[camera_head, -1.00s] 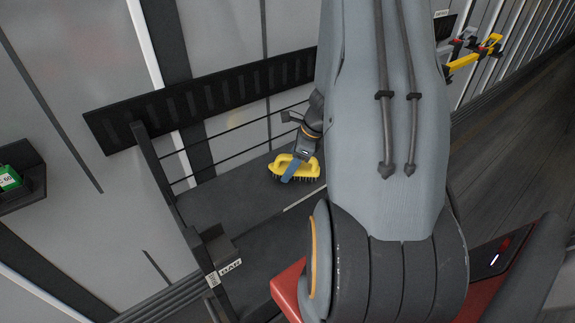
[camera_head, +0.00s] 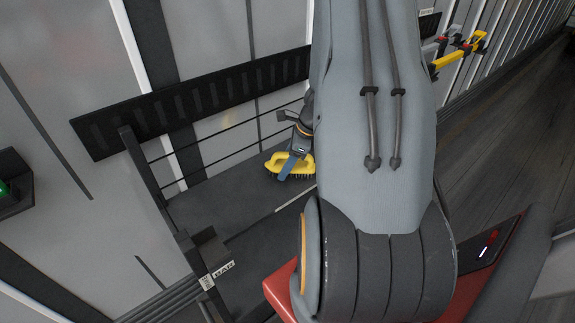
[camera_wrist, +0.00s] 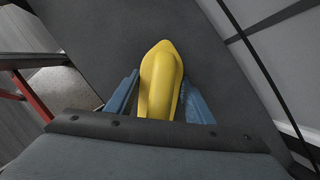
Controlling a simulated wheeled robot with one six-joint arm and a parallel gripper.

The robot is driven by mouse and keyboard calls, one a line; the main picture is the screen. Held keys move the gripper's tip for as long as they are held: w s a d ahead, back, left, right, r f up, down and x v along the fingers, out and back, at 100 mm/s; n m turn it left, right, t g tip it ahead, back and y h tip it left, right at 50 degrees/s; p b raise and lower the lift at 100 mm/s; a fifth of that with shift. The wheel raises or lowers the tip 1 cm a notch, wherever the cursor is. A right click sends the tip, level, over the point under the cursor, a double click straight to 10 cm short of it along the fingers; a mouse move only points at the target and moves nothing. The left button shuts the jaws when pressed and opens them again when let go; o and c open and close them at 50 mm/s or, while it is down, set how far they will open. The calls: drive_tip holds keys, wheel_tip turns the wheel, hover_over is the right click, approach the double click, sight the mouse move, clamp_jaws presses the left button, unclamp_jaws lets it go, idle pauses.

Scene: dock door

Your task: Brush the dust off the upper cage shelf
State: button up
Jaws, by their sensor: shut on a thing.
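A yellow brush (camera_head: 280,163) with dark bristles pointing down is at the dark cage shelf (camera_head: 215,195). My gripper (camera_head: 291,168) is shut on the brush's handle. In the wrist view the brush's yellow back (camera_wrist: 161,80) sits between the blue fingers of my gripper (camera_wrist: 160,100), with the dark shelf surface (camera_wrist: 100,30) beyond it. The bristles look to be at or just above the shelf; contact cannot be told. No dust can be made out on the shelf. My arm hides the shelf's right part in the head view.
Thin rails and a black slotted panel (camera_head: 190,105) run along the shelf's back. A dark corner post (camera_head: 150,180) with a labelled block (camera_head: 215,262) stands at its left. A dark wall box (camera_head: 12,185) is at far left. Yellow-handled items (camera_head: 460,55) hang at upper right.

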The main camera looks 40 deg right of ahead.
sight(276, 168)
drive_tip(key=shift+a+f, duration=0.35)
drive_tip(key=shift+a, duration=0.05)
drive_tip(key=shift+a+r, duration=0.1)
drive_tip(key=shift+a, duration=0.25)
drive_tip(key=r+p, duration=0.2)
drive_tip(key=r, duration=0.1)
drive_tip(key=shift+a+r, duration=0.2)
drive_tip(key=shift+a, duration=0.2)
wheel_tip(276, 168, up, 5)
drive_tip(key=p, duration=0.4)
drive_tip(key=shift+f+p, duration=0.1)
drive_tip(key=shift+p, duration=0.2)
drive_tip(key=shift+f, duration=0.15)
